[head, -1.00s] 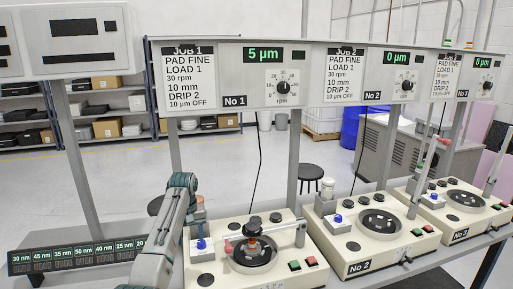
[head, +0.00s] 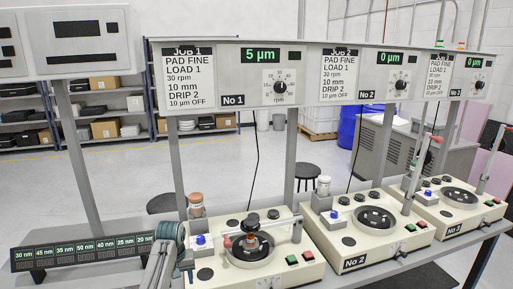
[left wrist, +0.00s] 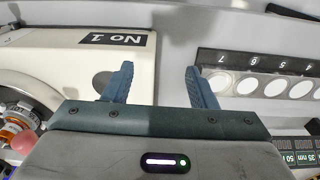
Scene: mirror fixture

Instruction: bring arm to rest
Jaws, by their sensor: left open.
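My left arm (head: 165,256) comes in at the bottom left of the head view, low between the label strip and the No 1 machine (head: 213,276). In the left wrist view my left gripper (left wrist: 158,82) has its two blue fingers wide apart with nothing between them. The fingers point over a grey surface between the cream No 1 machine (left wrist: 105,62) and a strip of numbered white discs (left wrist: 275,82). My right gripper is in neither view.
The No 1 machine's round plate (head: 250,252) carries a dark-knobbed holder. The No 2 (head: 370,240) and No 3 machines (head: 462,216) stand to the right. The lit label strip (head: 80,252) lies at left. A brown-capped jar (head: 196,206) stands behind my arm.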

